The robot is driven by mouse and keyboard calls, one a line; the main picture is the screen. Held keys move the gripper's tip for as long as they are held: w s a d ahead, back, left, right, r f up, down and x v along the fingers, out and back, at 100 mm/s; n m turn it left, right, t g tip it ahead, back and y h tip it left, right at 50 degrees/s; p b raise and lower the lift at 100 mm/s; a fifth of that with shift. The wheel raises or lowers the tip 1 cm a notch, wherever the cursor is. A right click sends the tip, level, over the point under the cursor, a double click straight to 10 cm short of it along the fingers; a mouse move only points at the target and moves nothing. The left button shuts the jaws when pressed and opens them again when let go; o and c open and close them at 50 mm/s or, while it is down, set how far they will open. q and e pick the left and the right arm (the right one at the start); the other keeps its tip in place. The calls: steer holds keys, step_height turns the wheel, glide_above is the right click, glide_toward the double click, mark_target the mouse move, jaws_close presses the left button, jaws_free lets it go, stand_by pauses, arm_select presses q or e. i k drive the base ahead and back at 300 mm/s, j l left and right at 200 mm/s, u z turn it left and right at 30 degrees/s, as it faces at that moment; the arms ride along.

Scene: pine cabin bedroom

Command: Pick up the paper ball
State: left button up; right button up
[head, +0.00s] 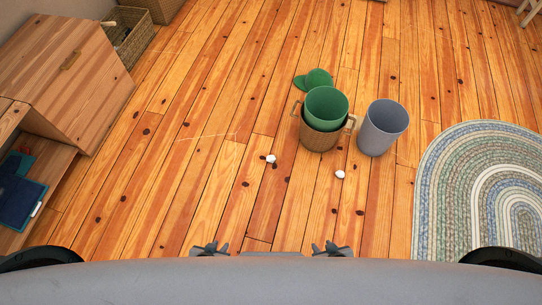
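Two small white crumpled paper balls lie on the plank floor in the head view. One paper ball (270,159) is near the middle, in front and to the left of a wooden bucket. The other paper ball (340,174) is to the right, in front of the bucket. My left gripper (211,249) and my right gripper (331,249) show only as small dark tips at the bottom edge, beyond my grey body. Both are apart from the balls. Most of each gripper is hidden, and their opening is not clear.
A wooden bucket (318,141) with a green bin (326,104) in it stands beside a grey bin (382,128). A green cap (318,78) lies behind. A braided rug (445,180) is right, a wooden cabinet (75,85) left. Floor in front is clear.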

mark_target(271, 158)
steer(key=z, duration=0.3)
steer(key=j+z, duration=0.25)
steer(key=z, duration=0.2)
steer(key=i+j+z, duration=0.1)
steer(key=j+z, duration=0.15)
steer(key=z, duration=0.2)
steer(key=j+z, duration=0.25)
steer(key=z, duration=0.2)
steer(key=j+z, duration=0.1)
steer(key=j, duration=0.3)
steer(key=k+j+z, duration=0.15)
steer(key=j, duration=0.2)
steer(key=k+j+z, duration=0.1)
steer(key=j, duration=0.3)
steer(key=k+j+z, duration=0.1)
steer(key=j, duration=0.25)
steer(key=k+j+z, duration=0.15)
steer(key=j, duration=0.2)
steer(key=k+j, duration=0.1)
steer(key=j, duration=0.2)
steer(key=k+j, duration=0.15)
steer(key=j, duration=0.1)
